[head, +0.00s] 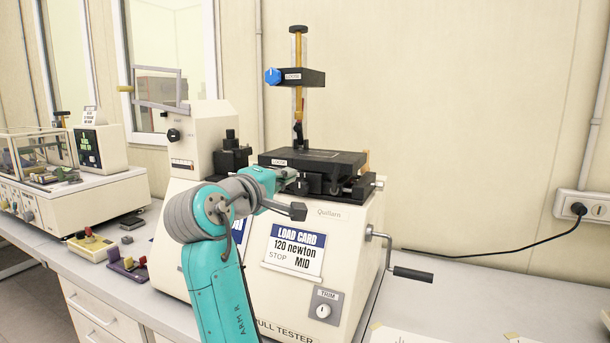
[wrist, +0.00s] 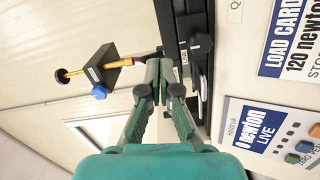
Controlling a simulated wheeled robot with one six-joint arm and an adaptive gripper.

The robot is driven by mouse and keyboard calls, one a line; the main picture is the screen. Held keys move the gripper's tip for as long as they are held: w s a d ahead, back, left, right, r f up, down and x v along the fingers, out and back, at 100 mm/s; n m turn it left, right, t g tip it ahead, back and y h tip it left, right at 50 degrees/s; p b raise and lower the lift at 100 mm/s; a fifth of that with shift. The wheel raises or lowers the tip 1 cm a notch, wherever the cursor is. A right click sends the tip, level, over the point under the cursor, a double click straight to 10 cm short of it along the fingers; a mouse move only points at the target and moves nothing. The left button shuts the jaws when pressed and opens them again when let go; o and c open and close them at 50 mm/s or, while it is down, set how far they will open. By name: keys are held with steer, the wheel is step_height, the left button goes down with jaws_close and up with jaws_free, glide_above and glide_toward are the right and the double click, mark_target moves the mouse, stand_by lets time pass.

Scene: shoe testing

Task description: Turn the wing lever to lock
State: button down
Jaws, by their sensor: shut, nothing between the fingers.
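My gripper (wrist: 158,74) is shut and empty in the wrist view, its fingertips close to the edge of the tester's black platform. In the head view my gripper (head: 294,178) is at the platform's front, partly hidden by my arm. A dark knob-like part with a pale mark (wrist: 201,44) sits on the platform's side in the wrist view, right of the fingertips and apart from them; it may be the wing lever, but I cannot tell for sure. The black platform (head: 325,158) carries a small white label whose text is too small to read surely.
A post with a black block and blue knob (head: 273,76) rises above the platform. A hand crank (head: 412,273) sticks out at the tester's right. The load card (head: 296,250) is on the front.

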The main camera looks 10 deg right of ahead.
mark_target(336, 178)
steer(key=w+d, duration=0.2)
steer(key=d, duration=0.1)
steer(key=w+d, duration=0.4)
steer(key=d, duration=0.1)
steer(key=shift+d+f, duration=0.3)
steer(key=shift+f, duration=0.1)
steer(key=shift+s+d, duration=0.2)
steer(key=shift+d, duration=0.2)
